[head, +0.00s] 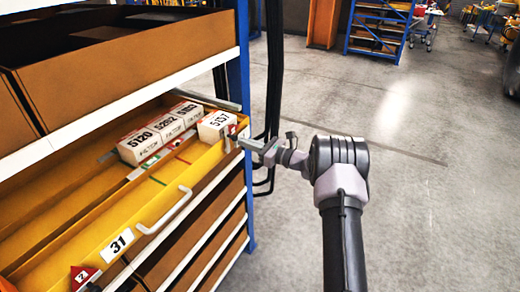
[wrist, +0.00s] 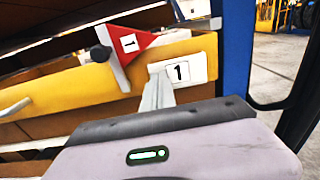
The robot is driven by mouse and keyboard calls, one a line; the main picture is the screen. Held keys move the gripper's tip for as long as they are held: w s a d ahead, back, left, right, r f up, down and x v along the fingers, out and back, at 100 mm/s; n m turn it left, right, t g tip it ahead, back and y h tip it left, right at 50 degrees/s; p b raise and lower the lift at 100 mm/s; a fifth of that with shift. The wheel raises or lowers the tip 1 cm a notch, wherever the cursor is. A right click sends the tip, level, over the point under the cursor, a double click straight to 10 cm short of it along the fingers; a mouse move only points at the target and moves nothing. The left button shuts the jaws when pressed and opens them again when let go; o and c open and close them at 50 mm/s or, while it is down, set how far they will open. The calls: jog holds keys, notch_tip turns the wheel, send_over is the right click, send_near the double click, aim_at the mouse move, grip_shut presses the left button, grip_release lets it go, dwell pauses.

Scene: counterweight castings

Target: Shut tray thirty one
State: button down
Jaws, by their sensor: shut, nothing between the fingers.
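Tray thirty one (head: 128,262) is a yellow tray pulled out of the rack, with a white "31" label (head: 117,244) and a grey bar handle (head: 165,212) on its front. My gripper (head: 243,143) is shut and empty at the right end of the tray's front. Whether it touches cannot be told. In the wrist view the closed fingers (wrist: 157,90) are in front of a yellow front panel (wrist: 75,88) and partly cover a white label showing "1" (wrist: 180,71). A red flag marked "1" (wrist: 131,43) is beside a black knob (wrist: 101,59).
Several white boxes (head: 140,145) stand at the tray's back; box 507 (head: 217,126) is near its right end. A red flag marked "2" (head: 82,276) is at the front left. A blue post (head: 240,80) is beside my gripper. The floor (head: 430,170) at right is clear.

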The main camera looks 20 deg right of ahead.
jog(key=x, duration=0.5)
jog(key=shift+w+a+b, duration=0.2)
jog(key=shift+w+b, duration=0.1)
jog(key=shift+b, duration=0.05)
jog(key=shift+r, duration=0.3)
